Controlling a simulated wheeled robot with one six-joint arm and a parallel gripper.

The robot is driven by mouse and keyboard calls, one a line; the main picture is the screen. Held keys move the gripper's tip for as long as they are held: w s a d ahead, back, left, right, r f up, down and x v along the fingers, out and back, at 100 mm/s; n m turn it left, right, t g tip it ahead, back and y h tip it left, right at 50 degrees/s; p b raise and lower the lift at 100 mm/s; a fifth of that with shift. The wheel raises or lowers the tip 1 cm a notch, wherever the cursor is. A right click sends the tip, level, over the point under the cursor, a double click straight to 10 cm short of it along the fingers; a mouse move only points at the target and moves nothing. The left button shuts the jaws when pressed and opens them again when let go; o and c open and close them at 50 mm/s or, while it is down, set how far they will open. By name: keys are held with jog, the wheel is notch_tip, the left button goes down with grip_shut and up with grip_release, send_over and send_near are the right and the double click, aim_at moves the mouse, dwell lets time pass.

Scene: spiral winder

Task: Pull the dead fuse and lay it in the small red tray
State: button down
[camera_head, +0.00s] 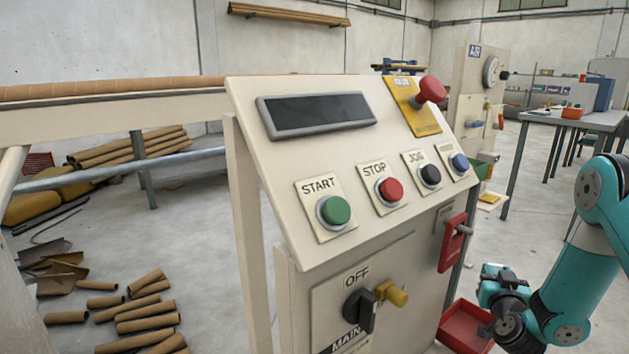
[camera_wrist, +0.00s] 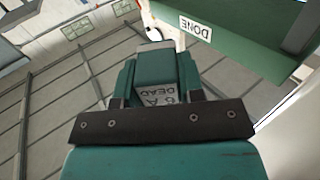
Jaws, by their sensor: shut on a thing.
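The fuse (camera_wrist: 156,95) is a grey block marked "6 A DEAD" in the wrist view. My gripper (camera_wrist: 157,78) is shut on it, with a finger on each side. In the head view my gripper (camera_head: 494,283) is at the lower right, beside the control cabinet, and the fuse cannot be made out there. The small red tray (camera_head: 465,326) shows low at the cabinet's right side, below and left of my gripper, partly hidden by my arm. The part of it that shows looks empty. No red tray can be made out in the wrist view.
The beige cabinet (camera_head: 296,220) has buttons, a main switch (camera_head: 360,309) at OFF and a red side fitting (camera_head: 453,243). A green surface labelled "DONE" (camera_wrist: 240,35) is close at the wrist view's upper right. A table (camera_head: 590,120) stands behind. Cardboard tubes (camera_head: 145,316) lie on the left floor.

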jog(key=shift+a+f+b, duration=0.2)
jog(key=shift+f+b, duration=0.5)
notch_tip(320, 180, down, 4)
jog(key=b, duration=0.5)
jog(key=shift+f, duration=0.2)
jog(key=shift+a, duration=0.1)
jog(key=c, duration=0.7)
grip_release()
jog(key=shift+o, duration=0.2)
